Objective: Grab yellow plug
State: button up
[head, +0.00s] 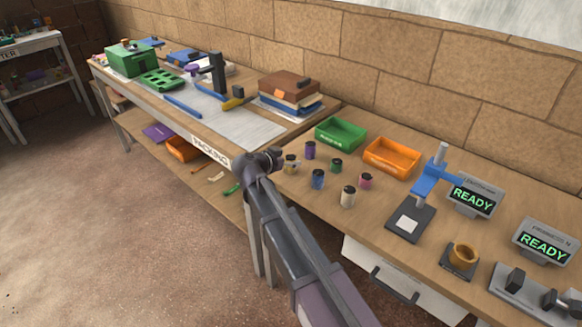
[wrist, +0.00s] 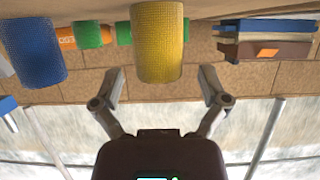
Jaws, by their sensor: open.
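The yellow plug (head: 291,165) stands upright on the bench, just beside the tip of my gripper (head: 276,158) in the head view. In the wrist view, which is upside down, the yellow plug (wrist: 158,45) is large and centred. My gripper (wrist: 161,80) is open there, with one finger on each side of the plug's line. The plug lies in front of or between the fingertips; I cannot tell how deep. The fingers do not appear to touch it.
A blue plug (head: 318,179), purple plug (head: 310,150), green plug (head: 336,165), pink plug (head: 365,181) and white plug (head: 348,197) stand nearby. A green bin (head: 341,134) and orange bin (head: 391,158) are behind. Stacked books (head: 290,92) lie at the left.

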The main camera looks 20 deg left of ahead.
jog(key=shift+w+d+f, duration=0.2)
jog(key=shift+w, duration=0.25)
jog(key=c, duration=1.1)
